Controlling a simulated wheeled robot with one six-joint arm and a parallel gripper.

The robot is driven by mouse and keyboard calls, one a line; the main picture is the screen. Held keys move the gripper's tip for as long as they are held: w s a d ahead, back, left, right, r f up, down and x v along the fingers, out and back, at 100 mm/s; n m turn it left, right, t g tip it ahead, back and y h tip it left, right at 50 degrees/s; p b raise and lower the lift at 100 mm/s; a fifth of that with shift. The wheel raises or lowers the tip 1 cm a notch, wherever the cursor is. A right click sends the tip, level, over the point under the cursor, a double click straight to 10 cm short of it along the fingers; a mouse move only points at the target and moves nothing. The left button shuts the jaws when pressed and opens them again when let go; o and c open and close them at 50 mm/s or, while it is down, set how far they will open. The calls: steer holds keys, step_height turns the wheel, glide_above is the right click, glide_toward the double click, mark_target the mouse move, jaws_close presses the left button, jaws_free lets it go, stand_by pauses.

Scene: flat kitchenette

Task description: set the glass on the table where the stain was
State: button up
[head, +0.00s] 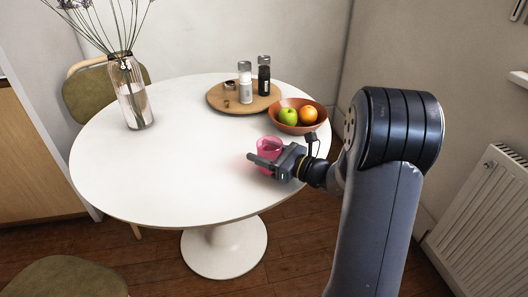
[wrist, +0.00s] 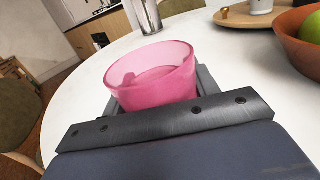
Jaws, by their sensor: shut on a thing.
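A pink translucent glass (head: 269,146) is at the right front part of the round white table (head: 160,165). It is upright or nearly so, and it also shows large in the wrist view (wrist: 152,78). My gripper (head: 264,166) is shut on the glass, with the fingers on either side of it. The base of the glass is hidden by the gripper, so I cannot tell whether it touches the table. No stain shows on the visible tabletop.
A bowl (head: 283,122) with a green apple (head: 288,117) and an orange (head: 308,114) stands close behind my gripper. A wooden tray (head: 221,101) holds two shakers. A glass vase (head: 133,105) with stems stands at back left. The left and front tabletop is clear.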

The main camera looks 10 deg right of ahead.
steer(key=o, duration=1.2)
steer(key=shift+o, duration=0.2)
steer(key=p+v, duration=0.1)
steer(key=v, duration=1.1)
steer(key=shift+r+p, duration=0.15)
steer(key=shift+p, duration=0.25)
steer(key=b+x, duration=0.1)
steer(key=x, duration=1.1)
steer(key=shift+r, duration=0.9)
steer(key=shift+f, duration=0.15)
